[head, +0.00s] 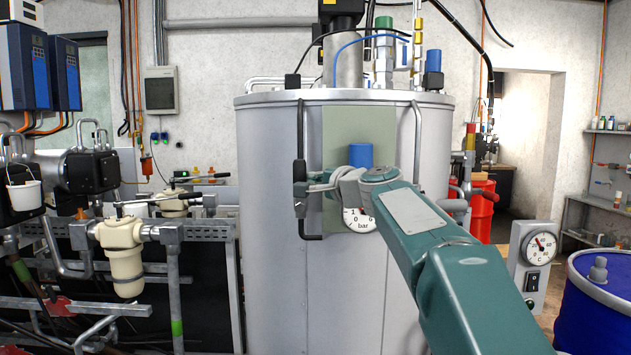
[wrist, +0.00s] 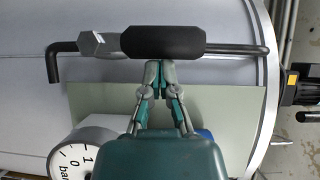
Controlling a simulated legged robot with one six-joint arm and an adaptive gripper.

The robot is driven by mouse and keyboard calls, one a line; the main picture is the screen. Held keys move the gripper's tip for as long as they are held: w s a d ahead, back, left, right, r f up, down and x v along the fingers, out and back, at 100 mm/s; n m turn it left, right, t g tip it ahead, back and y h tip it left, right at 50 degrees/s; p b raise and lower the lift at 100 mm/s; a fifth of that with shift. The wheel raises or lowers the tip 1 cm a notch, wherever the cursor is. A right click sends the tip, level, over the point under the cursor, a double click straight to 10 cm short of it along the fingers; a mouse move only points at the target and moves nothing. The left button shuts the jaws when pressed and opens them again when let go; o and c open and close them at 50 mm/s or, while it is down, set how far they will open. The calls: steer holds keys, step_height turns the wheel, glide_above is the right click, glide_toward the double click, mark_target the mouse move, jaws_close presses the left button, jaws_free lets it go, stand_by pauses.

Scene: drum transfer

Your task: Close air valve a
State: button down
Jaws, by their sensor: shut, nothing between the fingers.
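My gripper (head: 314,186) is shut and empty at the front of the large grey tank (head: 270,270). Its fingertips (wrist: 160,66) point at a black grip on a thin metal rod (wrist: 168,43), right at its edge; I cannot tell if they touch. In the head view this black grip (head: 300,172) is upright at the left of a pale green panel (head: 375,128). A round pressure gauge marked "bar" (head: 358,221) and a blue cap (head: 360,155) are beside my gripper, partly hidden by my arm. No label shows which part is air valve a.
Pipes with a cream filter housing (head: 122,255) stand at the left. A temperature gauge box (head: 533,255) and a blue drum (head: 600,310) stand at the right. A red drum (head: 480,212) is behind, near a doorway. Hoses and fittings top the tank.

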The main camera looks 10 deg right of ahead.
steer(key=shift+a+r+n, duration=0.1)
steer(key=shift+a+n, duration=0.1)
steer(key=shift+n, duration=0.1)
steer(key=n, duration=0.1)
steer(key=a+g+h, duration=0.1)
steer(key=a+n+g, duration=0.1)
steer(key=shift+w+a+r+n, duration=0.2)
steer(key=shift+w+r+n, duration=0.05)
steer(key=shift+n, duration=0.05)
steer(key=w+a+f+n+g+h, duration=0.1)
steer(key=a+f+n+g+h, duration=0.2)
steer(key=a+n+h, duration=0.4)
steer(key=shift+w+f+n+h, duration=0.2)
steer(key=shift+f+n+h, duration=0.1)
steer(key=shift+f+h, duration=0.25)
stand_by(0.5)
